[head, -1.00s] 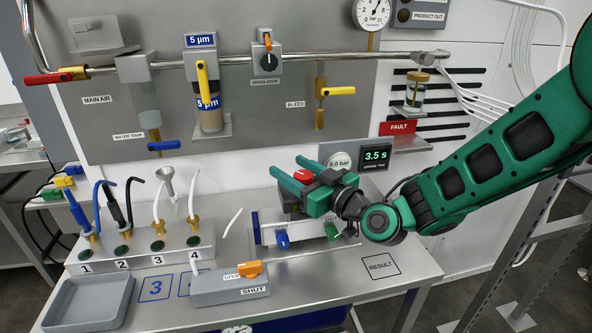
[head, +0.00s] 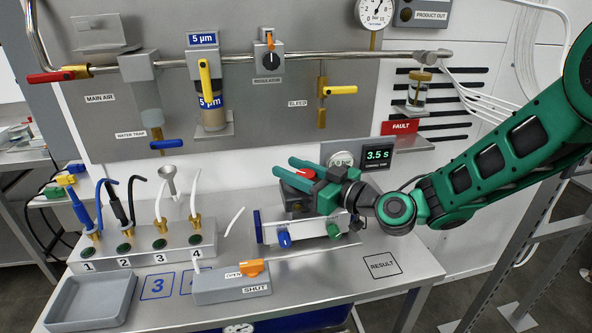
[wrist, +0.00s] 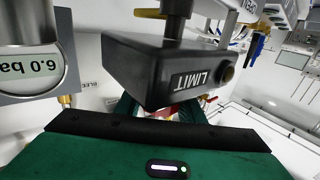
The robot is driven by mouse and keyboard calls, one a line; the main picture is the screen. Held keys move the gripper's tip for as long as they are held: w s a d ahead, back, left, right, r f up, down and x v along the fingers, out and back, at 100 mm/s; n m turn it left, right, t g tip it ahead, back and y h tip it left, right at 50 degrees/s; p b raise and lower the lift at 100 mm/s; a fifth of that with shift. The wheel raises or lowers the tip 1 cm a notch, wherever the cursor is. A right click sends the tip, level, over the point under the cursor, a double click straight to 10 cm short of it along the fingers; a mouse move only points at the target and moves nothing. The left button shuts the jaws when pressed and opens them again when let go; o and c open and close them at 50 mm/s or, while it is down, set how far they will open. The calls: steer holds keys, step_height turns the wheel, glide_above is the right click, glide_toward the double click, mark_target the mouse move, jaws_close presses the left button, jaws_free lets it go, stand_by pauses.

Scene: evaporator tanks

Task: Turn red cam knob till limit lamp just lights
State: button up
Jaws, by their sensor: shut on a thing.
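The red cam knob (head: 307,174) sits between the two green fingers of my gripper (head: 284,165), above the small bench unit with blue and green knobs. My gripper is shut on it, and the fingers hide much of it. In the wrist view a sliver of the red knob (wrist: 158,114) shows below a black box marked LIMIT (wrist: 165,75).
A grey gauge reading 6.0 bar (wrist: 28,70) and a display reading 3.5 s (head: 378,155) are close behind. A red FAULT sign (head: 401,128) is on the wall. The bench area around the RESULT square (head: 382,265) is clear.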

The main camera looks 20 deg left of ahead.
steer(key=shift+w+d, duration=0.15)
steer(key=shift+w, duration=0.1)
steer(key=o, duration=1)
steer(key=shift+o, duration=0.2)
steer(key=shift+s, duration=0.1)
steer(key=v, duration=1)
steer(key=shift+d, duration=0.35)
